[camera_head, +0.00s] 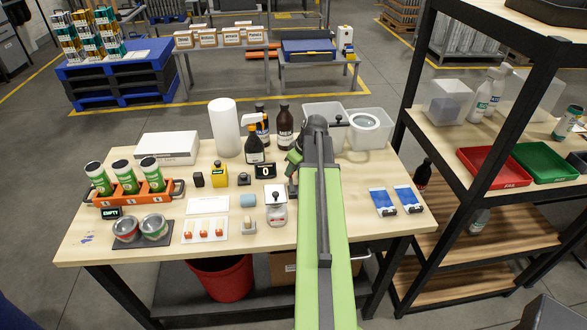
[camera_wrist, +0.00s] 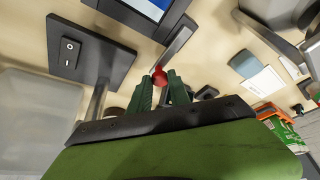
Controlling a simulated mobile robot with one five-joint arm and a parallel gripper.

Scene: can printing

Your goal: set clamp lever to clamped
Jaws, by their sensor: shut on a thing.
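In the wrist view my gripper (camera_wrist: 160,84) has its two green fingers on either side of a small red knob (camera_wrist: 158,74), shut on it. The knob appears to be the end of the clamp lever, but the lever's shaft is mostly hidden by the fingers. I cannot tell the lever's setting.
The workbench (camera_head: 110,248) holds a black display (camera_head: 265,171) reading 0 and a spray bottle (camera_head: 254,150) close to my gripper. Clear bins (camera_head: 372,138) stand behind at the right. A dark switch box (camera_wrist: 66,60) is at the left in the wrist view.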

